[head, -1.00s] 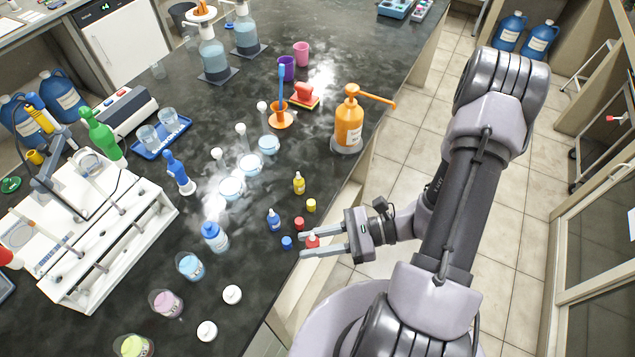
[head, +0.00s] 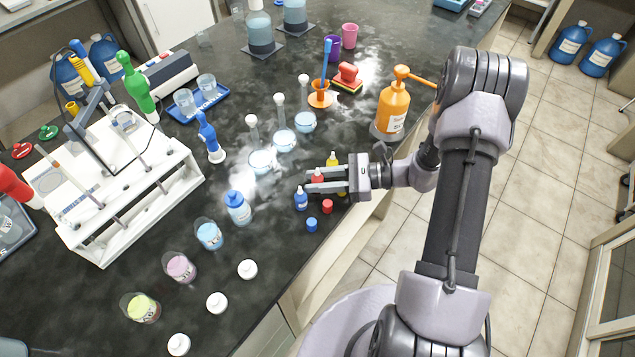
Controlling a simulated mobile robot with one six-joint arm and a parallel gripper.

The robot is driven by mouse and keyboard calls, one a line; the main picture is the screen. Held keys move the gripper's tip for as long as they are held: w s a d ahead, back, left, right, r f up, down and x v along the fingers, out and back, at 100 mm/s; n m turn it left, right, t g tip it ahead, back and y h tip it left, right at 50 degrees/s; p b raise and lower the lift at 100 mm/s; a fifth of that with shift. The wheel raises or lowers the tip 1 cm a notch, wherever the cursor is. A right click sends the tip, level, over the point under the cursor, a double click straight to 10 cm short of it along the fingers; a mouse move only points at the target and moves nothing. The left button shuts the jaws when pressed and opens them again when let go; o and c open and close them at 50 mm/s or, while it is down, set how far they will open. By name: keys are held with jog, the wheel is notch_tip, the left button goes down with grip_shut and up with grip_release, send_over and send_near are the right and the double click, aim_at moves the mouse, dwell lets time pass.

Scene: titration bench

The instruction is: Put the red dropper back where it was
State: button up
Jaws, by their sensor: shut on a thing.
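My gripper (head: 309,181) is over the dark bench top near its front edge, with its fingers pointing left. It is shut on the red dropper (head: 318,176), of which a small red part shows between the fingers. A red cap (head: 327,206) lies on the bench just below the gripper in the picture. The blue dropper bottle (head: 301,199) stands upright beside the fingers, with a blue cap (head: 312,224) near it. The yellow dropper bottle (head: 333,160) stands just behind the gripper, partly hidden by it. Whether the red dropper touches the bench is hidden.
Several flasks (head: 261,162) stand behind left. A blue-capped bottle (head: 238,208) and beakers (head: 208,234) stand left. White caps (head: 247,269) lie in front. A white rack (head: 120,185) stands far left.

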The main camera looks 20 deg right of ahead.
jog(key=o, duration=0.4)
